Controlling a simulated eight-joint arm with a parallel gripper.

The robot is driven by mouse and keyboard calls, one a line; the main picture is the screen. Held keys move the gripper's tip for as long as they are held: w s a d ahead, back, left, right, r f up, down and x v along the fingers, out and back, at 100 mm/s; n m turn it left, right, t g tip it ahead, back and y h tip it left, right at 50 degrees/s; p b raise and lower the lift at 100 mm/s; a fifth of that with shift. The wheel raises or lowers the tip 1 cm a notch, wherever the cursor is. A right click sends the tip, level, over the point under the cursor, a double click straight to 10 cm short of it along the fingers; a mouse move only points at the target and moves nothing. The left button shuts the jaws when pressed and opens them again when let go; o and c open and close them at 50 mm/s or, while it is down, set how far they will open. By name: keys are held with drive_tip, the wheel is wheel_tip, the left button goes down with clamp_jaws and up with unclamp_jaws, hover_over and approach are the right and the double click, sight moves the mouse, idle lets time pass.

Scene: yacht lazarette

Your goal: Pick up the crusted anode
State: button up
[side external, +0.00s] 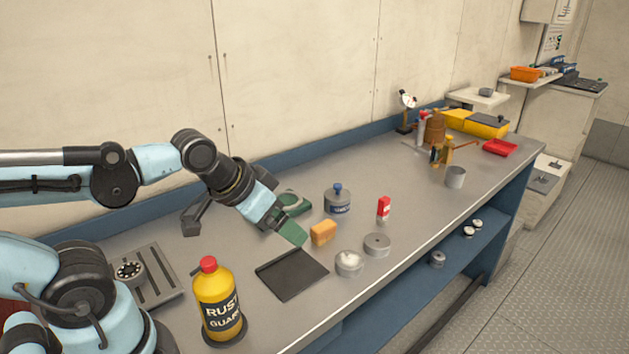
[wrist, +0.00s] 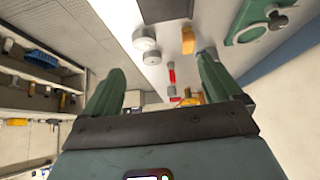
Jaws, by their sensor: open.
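The crusted anode (side external: 349,263) looks like a squat grey disc with a white crust on top, on the bench beside the right corner of a dark mat. In the wrist view it appears to be the pale disc (wrist: 145,38) near the top. A cleaner grey disc with a centre hole (side external: 377,245) lies just behind and right of it. My gripper (side external: 291,232), with green fingers, is above the bench to the left of the anode and behind the mat. Its fingers are apart and empty in the wrist view (wrist: 160,82).
A yellow Rust Guard bottle (side external: 219,300) stands at the front left.

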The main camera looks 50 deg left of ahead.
drive_tip(key=shift+w, duration=0.1)
drive_tip(key=w+d+f+n+g+y, duration=0.35)
drive_tip(key=w+d+n+y, duration=0.35)
drive_tip(key=w, duration=0.5)
drive_tip(key=n+t+y, duration=0.2)
drive_tip(key=n+y, duration=0.5)
drive_tip(key=y, duration=0.1)
approach(350, 261)
drive_tip(key=shift+m, duration=0.3)
drive_tip(key=x, duration=0.9)
drive_tip(key=c, duration=1.5)
drive_tip(key=shift+r, duration=0.2)
